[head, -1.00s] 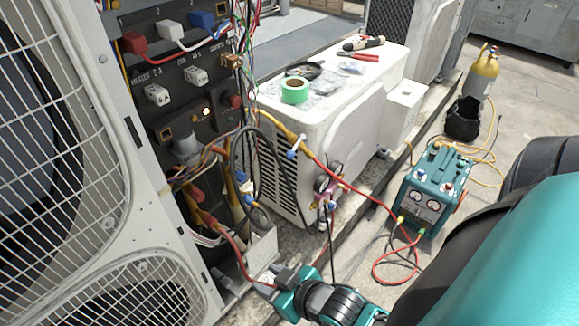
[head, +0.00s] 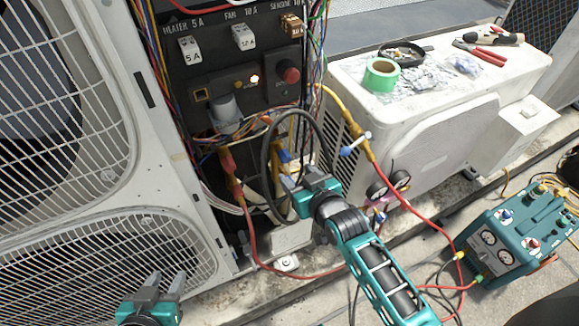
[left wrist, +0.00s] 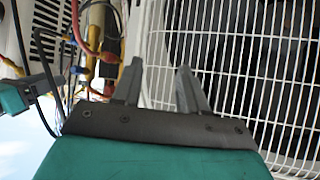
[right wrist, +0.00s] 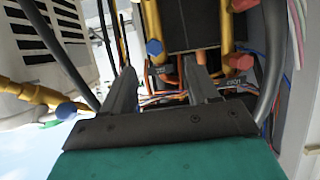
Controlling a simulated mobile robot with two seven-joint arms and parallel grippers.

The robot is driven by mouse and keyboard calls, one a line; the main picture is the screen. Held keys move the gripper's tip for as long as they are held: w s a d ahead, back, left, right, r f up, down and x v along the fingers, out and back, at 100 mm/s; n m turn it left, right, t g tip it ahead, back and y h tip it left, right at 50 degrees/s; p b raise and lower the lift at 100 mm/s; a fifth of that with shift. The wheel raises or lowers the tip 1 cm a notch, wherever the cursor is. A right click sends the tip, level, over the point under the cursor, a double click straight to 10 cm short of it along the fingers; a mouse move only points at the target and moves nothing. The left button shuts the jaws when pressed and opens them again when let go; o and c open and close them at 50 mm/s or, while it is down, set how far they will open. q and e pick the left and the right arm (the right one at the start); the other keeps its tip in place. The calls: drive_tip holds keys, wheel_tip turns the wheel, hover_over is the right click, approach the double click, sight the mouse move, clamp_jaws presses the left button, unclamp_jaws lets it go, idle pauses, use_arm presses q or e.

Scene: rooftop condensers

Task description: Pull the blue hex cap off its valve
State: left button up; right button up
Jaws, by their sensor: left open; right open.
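The blue hex cap (right wrist: 154,47) sits on the end of a brass-coloured valve in the right wrist view. In the head view a blue cap (head: 283,157) shows just above my right gripper, partly hidden by hoses and wires. My right gripper (head: 288,190) is open. In its wrist view, the fingertips (right wrist: 159,72) stand either side of the cap's line with the cap beyond them, apart from it. My left gripper (head: 166,286) is open and empty, low in front of the white fan grille; its fingers also show in the left wrist view (left wrist: 158,78).
A black hose (head: 268,150) loops around the valve area. A yellow hose fitting with a blue handle (head: 346,151) is to the right. Red hose (head: 262,262) runs below. The open electrical panel (head: 215,70) is behind, the white condenser (head: 440,135) right, a teal recovery machine (head: 515,235) far right.

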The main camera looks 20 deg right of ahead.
sight(287, 160)
drive_tip(key=x, duration=0.2)
drive_tip(key=b+x, duration=0.1)
drive_tip(key=x, duration=0.1)
drive_tip(key=d+x, duration=0.1)
drive_tip(key=x, duration=0.1)
drive_tip(key=shift+w+f, duration=0.15)
drive_tip(key=shift+w, duration=0.05)
drive_tip(key=shift+w+a+f+b, duration=0.2)
drive_tip(key=shift+w+b, duration=0.15)
drive_tip(key=shift+w, duration=0.3)
clamp_jaws()
idle(0.4)
